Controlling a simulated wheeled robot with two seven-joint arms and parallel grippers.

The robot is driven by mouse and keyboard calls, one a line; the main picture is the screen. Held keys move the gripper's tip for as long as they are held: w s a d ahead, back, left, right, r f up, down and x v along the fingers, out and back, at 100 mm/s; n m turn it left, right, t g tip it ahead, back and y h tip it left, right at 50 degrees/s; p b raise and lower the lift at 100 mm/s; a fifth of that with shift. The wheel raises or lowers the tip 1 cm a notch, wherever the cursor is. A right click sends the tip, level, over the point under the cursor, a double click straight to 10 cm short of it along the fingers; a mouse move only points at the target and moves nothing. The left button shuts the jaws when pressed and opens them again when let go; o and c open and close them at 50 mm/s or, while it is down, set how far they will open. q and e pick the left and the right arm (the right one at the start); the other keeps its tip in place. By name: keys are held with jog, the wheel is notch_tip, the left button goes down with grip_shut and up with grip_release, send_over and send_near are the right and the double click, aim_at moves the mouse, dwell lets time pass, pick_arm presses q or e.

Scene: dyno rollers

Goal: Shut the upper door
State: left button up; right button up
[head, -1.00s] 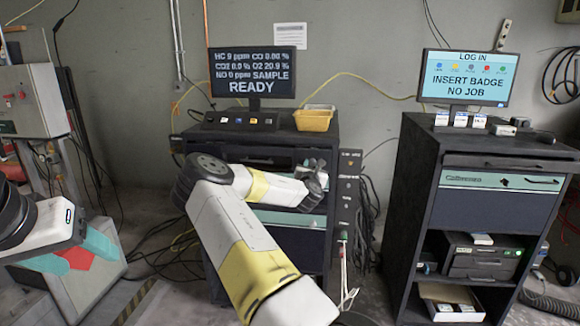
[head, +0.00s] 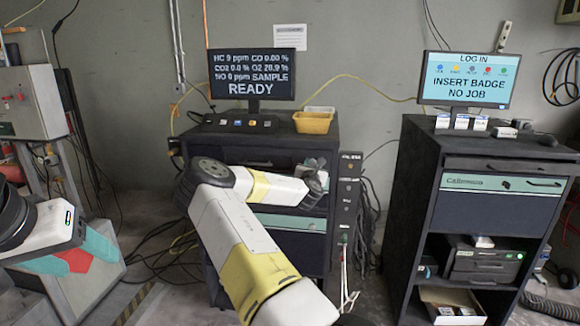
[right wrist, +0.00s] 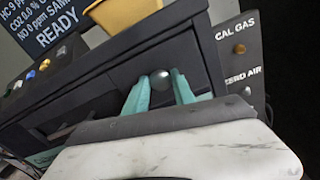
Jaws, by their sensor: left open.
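In the head view my right arm hides much of the cabinet front.
A monitor (head: 252,74) and a yellow tray (head: 313,121) stand on the middle cabinet. A control strip (head: 347,195) with hanging cables runs down its right side. A second cabinet (head: 500,200) stands at the right. Cables lie on the floor.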

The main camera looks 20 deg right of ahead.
jog(key=o, duration=0.4)
jog(key=shift+w+r, duration=0.15)
jog(key=shift+r, duration=0.15)
jog(key=shift+c, duration=0.2)
jog(key=shift+o, duration=0.4)
jog(key=shift+f, duration=0.1)
jog(key=v, duration=0.8)
jog(key=shift+d, duration=0.1)
